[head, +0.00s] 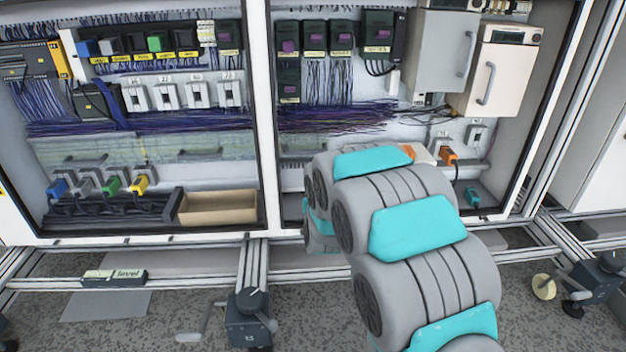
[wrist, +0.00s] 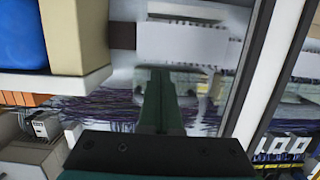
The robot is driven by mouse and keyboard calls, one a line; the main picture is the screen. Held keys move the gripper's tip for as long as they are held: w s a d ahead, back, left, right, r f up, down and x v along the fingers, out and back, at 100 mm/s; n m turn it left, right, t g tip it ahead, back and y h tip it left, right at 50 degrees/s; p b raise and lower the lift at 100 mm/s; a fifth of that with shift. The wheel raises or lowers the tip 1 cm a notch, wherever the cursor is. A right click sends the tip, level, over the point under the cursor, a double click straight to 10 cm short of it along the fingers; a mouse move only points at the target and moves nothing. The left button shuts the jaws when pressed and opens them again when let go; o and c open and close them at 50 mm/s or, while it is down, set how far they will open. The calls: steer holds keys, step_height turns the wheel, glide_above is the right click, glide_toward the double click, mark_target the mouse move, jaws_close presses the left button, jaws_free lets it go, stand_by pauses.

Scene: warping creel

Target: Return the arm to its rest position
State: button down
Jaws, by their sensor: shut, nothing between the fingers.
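My arm, grey with teal covers, reaches from the lower right of the head view up to the open electrical cabinet (head: 262,120). Its far end is hidden behind its own links there, so my gripper does not show in that view. In the wrist view my gripper (wrist: 159,75) is shut with nothing between its dark green fingers. The fingers point toward a pale box (wrist: 182,45) and bundles of purple wires, apparently inside the cabinet. I cannot tell how far the fingertips are from the box.
The cabinet's middle post (head: 262,110) stands left of my arm. A cardboard tray (head: 218,207) and several coloured plugs (head: 110,185) are at lower left. Two boxes with handles (head: 495,70) hang at upper right. Frame rails and caster feet (head: 250,315) lie low in front.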

steer(key=s+d+r+g, duration=0.15)
steer(key=s+g, duration=0.45)
steer(key=s, duration=1.3)
steer(key=s+d+r+g, duration=0.1)
steer(key=s+d+g, duration=0.35)
steer(key=s, duration=1.45)
steer(key=s+d+r+g, duration=0.1)
steer(key=s+g, duration=0.6)
steer(key=s, duration=1.2)
step_height(320, 180, up, 15)
steer(key=p, duration=1.5)
steer(key=shift+w+d+f, duration=0.15)
steer(key=shift+w, duration=0.3)
